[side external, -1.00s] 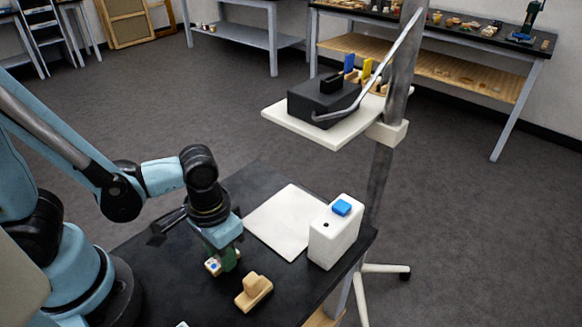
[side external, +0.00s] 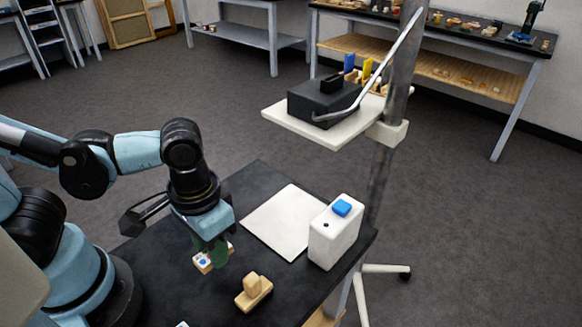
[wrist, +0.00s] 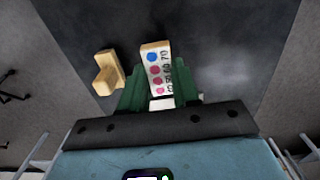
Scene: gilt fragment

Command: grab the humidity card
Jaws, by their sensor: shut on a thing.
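The humidity card (wrist: 159,72) is a small white face with blue and pink dots and printed numbers on a wooden-edged block. In the wrist view it stands between my green fingers.
A stepped wooden block (side external: 254,292) lies on the black table (side external: 170,300) to the right of the card. A white mat (side external: 278,222) and a white box with a blue top piece (side external: 333,240) are farther right. A pole holds a white shelf (side external: 290,122) behind.

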